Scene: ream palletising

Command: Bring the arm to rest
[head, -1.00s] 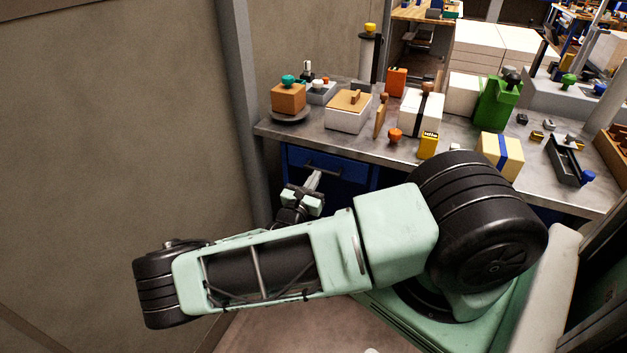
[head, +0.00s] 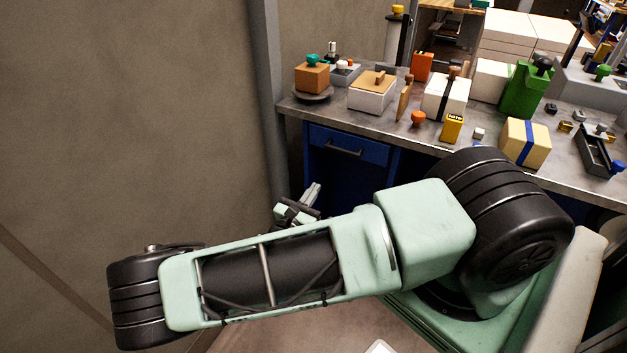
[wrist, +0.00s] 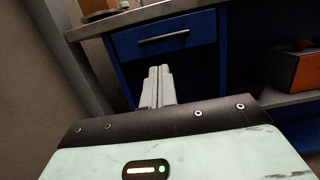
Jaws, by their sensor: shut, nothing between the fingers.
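My arm is folded across the lower part of the head view, its pale green links and black joints in front of the workbench. My gripper (head: 311,194) shows small behind the forearm, below the bench's blue drawer. In the wrist view my gripper (wrist: 158,86) points away from the camera toward the blue drawer front. Its two grey fingers lie side by side, shut with nothing between them. They appear apart from the drawer, though the exact gap cannot be told. Part of the wrist is hidden behind the forearm in the head view.
The metal workbench (head: 292,106) holds several boxes, including a white box with a black strap (head: 437,101), and a green container (head: 521,92). A blue drawer (head: 345,148) sits under its top. A grey-brown wall (head: 130,110) stands to the left. An orange box (wrist: 298,72) sits on a lower shelf.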

